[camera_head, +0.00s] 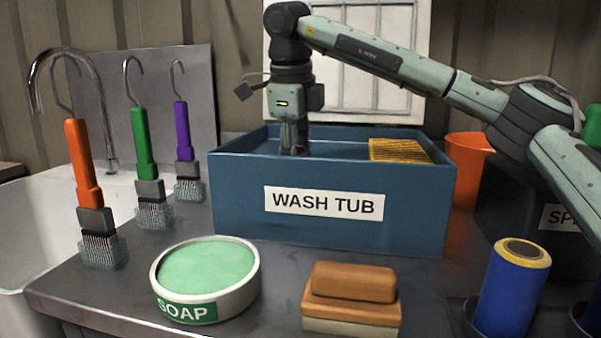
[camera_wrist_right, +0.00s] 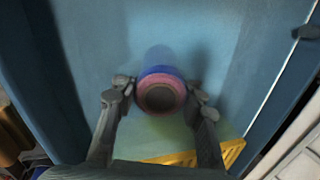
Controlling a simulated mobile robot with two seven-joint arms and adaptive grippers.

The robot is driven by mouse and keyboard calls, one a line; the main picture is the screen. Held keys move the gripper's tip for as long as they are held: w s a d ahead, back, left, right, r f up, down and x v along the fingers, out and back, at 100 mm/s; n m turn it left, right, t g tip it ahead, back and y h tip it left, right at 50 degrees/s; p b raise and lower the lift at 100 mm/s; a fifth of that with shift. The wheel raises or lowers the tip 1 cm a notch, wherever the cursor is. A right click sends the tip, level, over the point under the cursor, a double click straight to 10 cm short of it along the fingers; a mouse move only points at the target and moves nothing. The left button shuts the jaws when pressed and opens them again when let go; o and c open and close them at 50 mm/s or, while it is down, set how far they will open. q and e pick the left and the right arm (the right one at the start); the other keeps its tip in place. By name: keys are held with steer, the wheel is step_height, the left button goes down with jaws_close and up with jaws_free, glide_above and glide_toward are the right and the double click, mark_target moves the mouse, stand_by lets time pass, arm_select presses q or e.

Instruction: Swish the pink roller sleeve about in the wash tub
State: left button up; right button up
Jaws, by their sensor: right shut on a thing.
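The blue wash tub (camera_head: 230,210) stands on the bench, labelled and holding water. My right gripper (camera_head: 293,150) reaches down into its left part, with the fingertips low inside the tub. In the right wrist view my right gripper (camera_wrist_right: 160,93) has its two fingers shut on the pink roller sleeve (camera_wrist_right: 163,80), seen end-on with a dark hollow core. The sleeve's far part looks bluish-purple, and I cannot tell how deep it sits. In the head view the tub wall hides the sleeve. My left gripper is not in view.
A yellow grid (camera_head: 400,150) sits at the tub's right end. In front are a soap dish (camera_head: 205,270) and a brown block (camera_head: 350,290). Several hooked brushes (camera_head: 143,160) stand left. A blue roller sleeve (camera_head: 513,290) and an orange container (camera_head: 468,165) are right.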

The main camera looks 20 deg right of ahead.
steer(key=shift+w+a+p, duration=0.4)
steer(key=shift+w+a, duration=0.1)
steer(key=shift+a, duration=0.2)
steer(key=shift+s+d, duration=0.3)
steer(key=shift+d, duration=0.2)
steer(key=shift+s+d+b, duration=0.35)
steer(key=shift+s+d, duration=0.15)
steer(key=shift+d, duration=0.2)
steer(key=shift+s+d+b, duration=0.3)
steer(key=shift+s+d, duration=0.2)
steer(key=shift+d, duration=0.2)
